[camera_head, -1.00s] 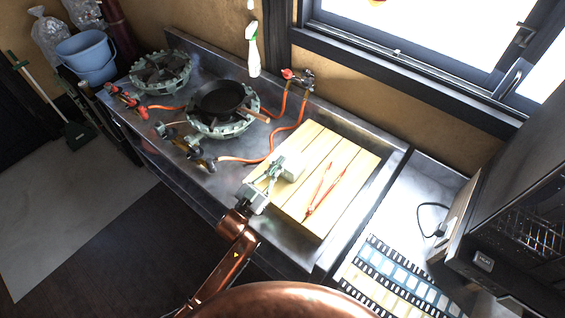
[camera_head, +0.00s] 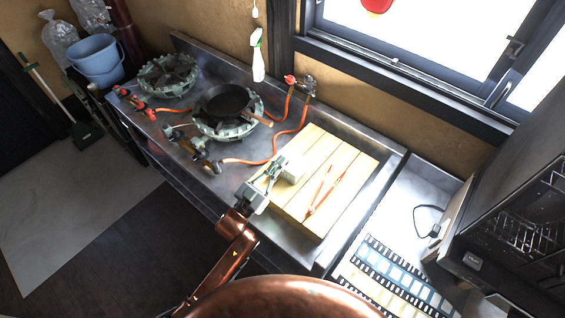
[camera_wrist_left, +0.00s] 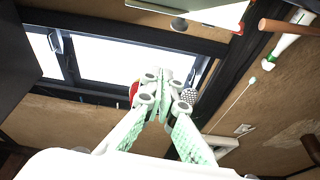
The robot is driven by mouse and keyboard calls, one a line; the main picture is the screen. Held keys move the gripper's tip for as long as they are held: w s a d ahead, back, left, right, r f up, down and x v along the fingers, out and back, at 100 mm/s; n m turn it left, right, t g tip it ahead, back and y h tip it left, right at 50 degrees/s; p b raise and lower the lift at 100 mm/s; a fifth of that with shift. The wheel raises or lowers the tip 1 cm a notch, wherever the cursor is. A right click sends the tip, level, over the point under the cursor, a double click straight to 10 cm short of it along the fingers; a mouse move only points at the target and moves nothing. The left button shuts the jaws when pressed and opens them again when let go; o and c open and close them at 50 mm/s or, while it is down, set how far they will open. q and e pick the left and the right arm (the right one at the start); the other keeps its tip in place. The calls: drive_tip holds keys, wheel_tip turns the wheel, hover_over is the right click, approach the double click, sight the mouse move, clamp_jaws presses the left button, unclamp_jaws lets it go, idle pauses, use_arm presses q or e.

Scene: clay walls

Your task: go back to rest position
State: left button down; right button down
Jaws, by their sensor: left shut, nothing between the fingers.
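My left gripper (camera_head: 275,168) reaches in from the bottom of the head view on a copper-coloured arm. That view looks toward the window and wall. Red tongs (camera_head: 320,192) lie on the board. My right gripper is not in view.
A black pan (camera_head: 226,102) sits on the nearer gas burner; another burner (camera_head: 168,75) stands behind. Orange hoses (camera_head: 268,150) cross the steel counter. A spray bottle (camera_head: 257,56) hangs by the wall. A dark oven (camera_head: 515,235) is at right. Film-strip mat (camera_head: 395,280) lies at front right.

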use_arm(q)
drive_tip(key=f+v, duration=0.1)
drive_tip(key=v, duration=0.7)
drive_tip(key=shift+f, duration=0.3)
